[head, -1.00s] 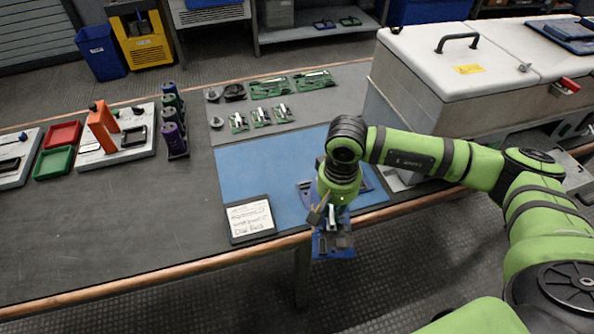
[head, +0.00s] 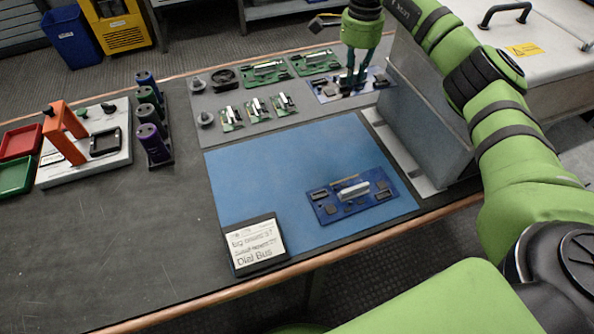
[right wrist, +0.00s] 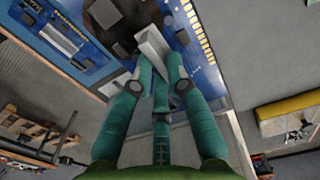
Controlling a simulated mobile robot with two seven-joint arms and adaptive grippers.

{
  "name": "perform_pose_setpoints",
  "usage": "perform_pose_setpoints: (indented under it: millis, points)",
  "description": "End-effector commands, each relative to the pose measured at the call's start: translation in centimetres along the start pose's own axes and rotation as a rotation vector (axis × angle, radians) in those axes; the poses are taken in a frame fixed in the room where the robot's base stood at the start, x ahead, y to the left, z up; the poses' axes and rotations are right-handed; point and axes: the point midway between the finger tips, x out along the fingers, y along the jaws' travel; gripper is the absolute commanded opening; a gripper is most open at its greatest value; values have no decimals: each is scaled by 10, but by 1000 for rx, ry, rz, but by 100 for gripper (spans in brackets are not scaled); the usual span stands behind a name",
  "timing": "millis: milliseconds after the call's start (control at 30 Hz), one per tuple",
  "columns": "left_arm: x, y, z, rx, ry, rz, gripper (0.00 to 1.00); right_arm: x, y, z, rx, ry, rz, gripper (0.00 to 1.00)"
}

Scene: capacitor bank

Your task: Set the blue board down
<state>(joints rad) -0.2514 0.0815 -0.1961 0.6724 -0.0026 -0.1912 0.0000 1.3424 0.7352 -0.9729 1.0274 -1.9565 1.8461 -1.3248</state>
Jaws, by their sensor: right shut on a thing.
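My right gripper (head: 353,88) is at the back right of the bench in the head view. It is shut on the pale upright part of a blue board (head: 325,91). The fingers cover the board's middle. The board is over the grey mat (head: 300,133), right of the green boards; I cannot tell if it touches the mat. In the right wrist view the fingers (right wrist: 158,72) close around the pale block, with the blue board (right wrist: 75,35) behind. A second blue board (head: 330,208) lies on the blue mat (head: 260,180). My left gripper is not in view.
Several green boards (head: 265,73) lie on the grey mat, left of the held board. A grey metal box (head: 425,105) stands close on the right. A label tablet (head: 256,244) lies at the blue mat's front corner. The blue mat's left part is clear.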

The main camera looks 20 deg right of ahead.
Motion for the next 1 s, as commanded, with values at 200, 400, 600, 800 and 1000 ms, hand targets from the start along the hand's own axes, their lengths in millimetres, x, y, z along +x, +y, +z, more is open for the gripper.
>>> perform_pose_setpoints:
  millis: [200,400,600,800,1000]
  points:
    - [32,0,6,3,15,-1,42,34,0,0,-1,0,-3,0]
    - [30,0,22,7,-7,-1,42,47,6,18,-8,0,0,0]
    - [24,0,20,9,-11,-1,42,72,20,62,-9,0,0,0]
    - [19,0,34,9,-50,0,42,95,31,99,-6,-1,-1,0]
    - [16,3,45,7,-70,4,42,105,34,112,-3,0,-3,0]
